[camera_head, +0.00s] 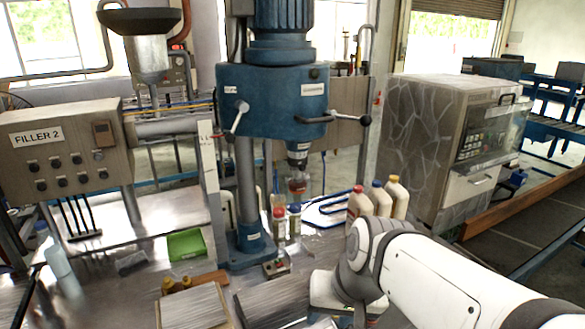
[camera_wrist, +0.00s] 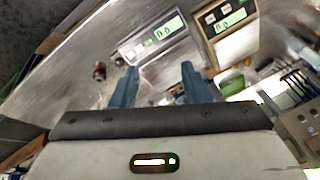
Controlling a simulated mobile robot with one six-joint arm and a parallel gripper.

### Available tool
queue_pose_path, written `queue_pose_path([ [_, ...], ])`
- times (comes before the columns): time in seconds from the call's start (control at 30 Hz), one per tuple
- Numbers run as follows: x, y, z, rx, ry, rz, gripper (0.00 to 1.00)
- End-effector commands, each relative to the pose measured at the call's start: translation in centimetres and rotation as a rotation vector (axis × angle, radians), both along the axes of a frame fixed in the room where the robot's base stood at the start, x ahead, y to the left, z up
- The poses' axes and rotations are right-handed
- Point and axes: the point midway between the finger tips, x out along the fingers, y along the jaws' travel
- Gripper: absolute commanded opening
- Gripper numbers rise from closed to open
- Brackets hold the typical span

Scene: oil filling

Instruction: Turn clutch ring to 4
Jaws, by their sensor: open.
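The blue drill-press-like machine (camera_head: 272,100) stands in the middle of the head view. A dark chuck with a ring-like collar (camera_head: 298,155) hangs below its head, with an amber-brown piece (camera_head: 297,183) under it. I take the collar to be the clutch ring; its numbers are too small to read. My gripper (camera_wrist: 157,85) is open, with two blue-grey fingers apart and nothing between them. In the head view my white arm reaches in at the lower right, low and well below the chuck. The wrist view does not show the chuck.
Bottles with red, blue and yellow caps (camera_head: 378,200) stand right of the machine's column. A green tray (camera_head: 187,245) lies left of its base. Two devices with green displays (camera_wrist: 156,38) (camera_wrist: 229,22) lie beyond my fingers. Two lever handles (camera_head: 240,115) (camera_head: 350,119) stick out from the machine head.

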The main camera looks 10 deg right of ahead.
Motion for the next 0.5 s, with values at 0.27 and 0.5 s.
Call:
queue_pose_path([
  [0.27, 8.9, 6.9, 2.4, 0.605, 0.143, -0.444, 0.42],
  [0.5, 19.5, 8.7, 5.6, 1.133, 0.280, -0.864, 0.42],
])
